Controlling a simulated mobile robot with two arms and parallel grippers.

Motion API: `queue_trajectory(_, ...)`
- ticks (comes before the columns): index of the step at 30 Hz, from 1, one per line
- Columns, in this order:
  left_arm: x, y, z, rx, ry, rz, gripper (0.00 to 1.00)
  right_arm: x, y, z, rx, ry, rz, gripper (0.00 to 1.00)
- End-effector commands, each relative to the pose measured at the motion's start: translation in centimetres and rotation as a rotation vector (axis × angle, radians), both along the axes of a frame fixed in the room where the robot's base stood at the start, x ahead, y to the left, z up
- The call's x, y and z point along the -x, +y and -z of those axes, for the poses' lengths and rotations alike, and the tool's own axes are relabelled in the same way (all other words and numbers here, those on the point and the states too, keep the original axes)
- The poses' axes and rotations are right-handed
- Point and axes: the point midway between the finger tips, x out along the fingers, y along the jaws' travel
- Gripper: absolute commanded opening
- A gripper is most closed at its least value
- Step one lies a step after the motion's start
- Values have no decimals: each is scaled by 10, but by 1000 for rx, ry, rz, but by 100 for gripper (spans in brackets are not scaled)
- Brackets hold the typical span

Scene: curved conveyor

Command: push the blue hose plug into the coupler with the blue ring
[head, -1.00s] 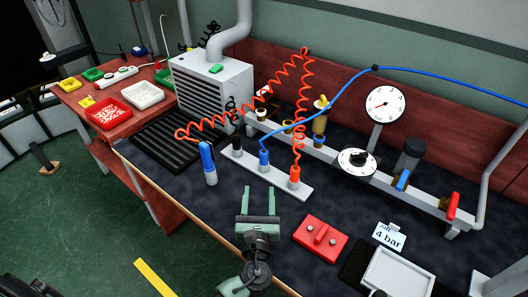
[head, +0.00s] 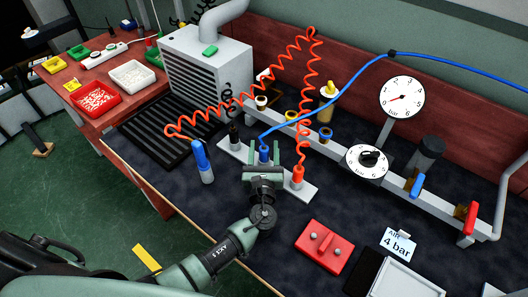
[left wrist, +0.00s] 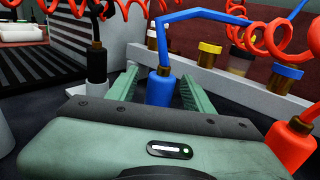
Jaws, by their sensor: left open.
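The blue hose plug (head: 264,153) stands upright in the grey holder strip (head: 311,190), with the blue hose (head: 340,86) rising from its top. My left gripper (head: 276,158) is open at the plug. In the left wrist view, the blue plug (left wrist: 159,88) stands between the two spread fingers (left wrist: 159,90), with a visible gap to the right finger. Contact with the left finger is unclear. The coupler with the blue ring (head: 325,135) is on the grey manifold rail behind and to the right. Its blue ring (left wrist: 287,71) also shows in the left wrist view. My right gripper is out of view.
An orange plug (head: 297,176) and a black plug (head: 233,136) flank the blue one. A coiled orange hose (head: 232,118) loops overhead. A pressure gauge (head: 402,97), dial (head: 367,160) and red block (head: 324,246) are to the right.

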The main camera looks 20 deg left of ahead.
Motion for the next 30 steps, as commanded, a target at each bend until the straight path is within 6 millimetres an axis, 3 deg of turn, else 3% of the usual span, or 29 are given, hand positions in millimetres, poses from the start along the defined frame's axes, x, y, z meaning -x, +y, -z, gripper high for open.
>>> queue_trajectory(4,-17,4,0,1,0,0,51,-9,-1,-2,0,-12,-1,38)
queue_trajectory(12,-19,5,1,2,2,1,51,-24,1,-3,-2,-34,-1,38)
queue_trajectory(18,-19,5,1,2,2,1,0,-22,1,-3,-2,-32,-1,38)
queue_trajectory(30,-19,5,-6,3,0,0,0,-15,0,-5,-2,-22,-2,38)
